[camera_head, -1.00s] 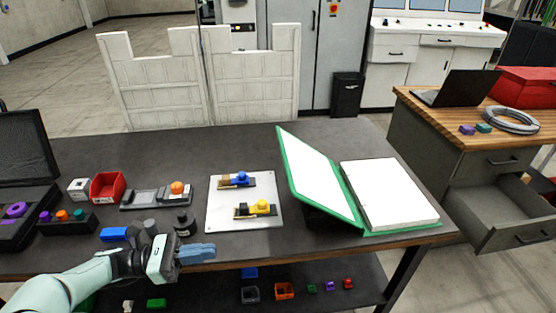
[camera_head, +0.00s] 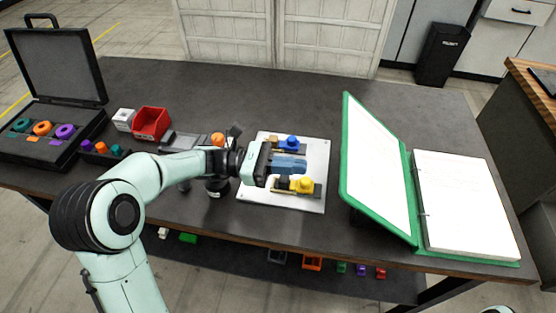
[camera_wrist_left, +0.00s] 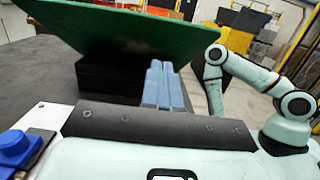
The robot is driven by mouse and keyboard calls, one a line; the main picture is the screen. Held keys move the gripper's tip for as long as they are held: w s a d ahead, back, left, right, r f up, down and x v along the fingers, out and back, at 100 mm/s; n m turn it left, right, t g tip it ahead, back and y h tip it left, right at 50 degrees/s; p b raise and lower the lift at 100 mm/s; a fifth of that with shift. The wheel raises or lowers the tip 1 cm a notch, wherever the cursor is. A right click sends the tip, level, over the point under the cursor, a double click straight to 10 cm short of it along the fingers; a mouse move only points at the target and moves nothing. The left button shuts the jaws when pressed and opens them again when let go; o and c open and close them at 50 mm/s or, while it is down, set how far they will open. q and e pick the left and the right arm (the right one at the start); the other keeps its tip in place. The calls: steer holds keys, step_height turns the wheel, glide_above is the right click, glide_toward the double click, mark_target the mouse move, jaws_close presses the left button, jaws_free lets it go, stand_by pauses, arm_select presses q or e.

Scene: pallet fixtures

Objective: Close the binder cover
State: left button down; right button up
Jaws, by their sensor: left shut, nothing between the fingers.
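The binder lies open at the right of the table in the head view. Its green-edged cover (camera_head: 375,165) stands tilted up to the left of the white pages (camera_head: 465,205), its white inner face showing. In the left wrist view the cover's green outer side (camera_wrist_left: 120,42) slants across the top, above a black block (camera_wrist_left: 110,82). My left gripper (camera_head: 302,165) is shut and empty, left of the cover and apart from it in the head view. Its blue fingers (camera_wrist_left: 163,88) point toward the space under the cover in the wrist view. My right gripper is not seen.
A white plate (camera_head: 258,196) with a blue-topped part (camera_head: 290,142) and a yellow-topped part (camera_head: 303,185) lies under my left gripper. A red bin (camera_head: 151,123) and an open black case (camera_head: 30,140) stand at the left. The table behind the plate is clear.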

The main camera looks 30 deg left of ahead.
mark_target(345, 160)
arm_select(q)
steer(key=shift+w+d+r, duration=0.3)
steer(key=shift+d+r, duration=0.3)
steer(key=shift+d, duration=0.4)
steer(key=shift+w+d+r, duration=0.35)
steer(key=shift+d+r, duration=0.25)
steer(key=shift+d, duration=0.35)
steer(key=shift+w+d+r, duration=0.3)
steer(key=shift+d+r, duration=0.3)
steer(key=shift+d, duration=0.4)
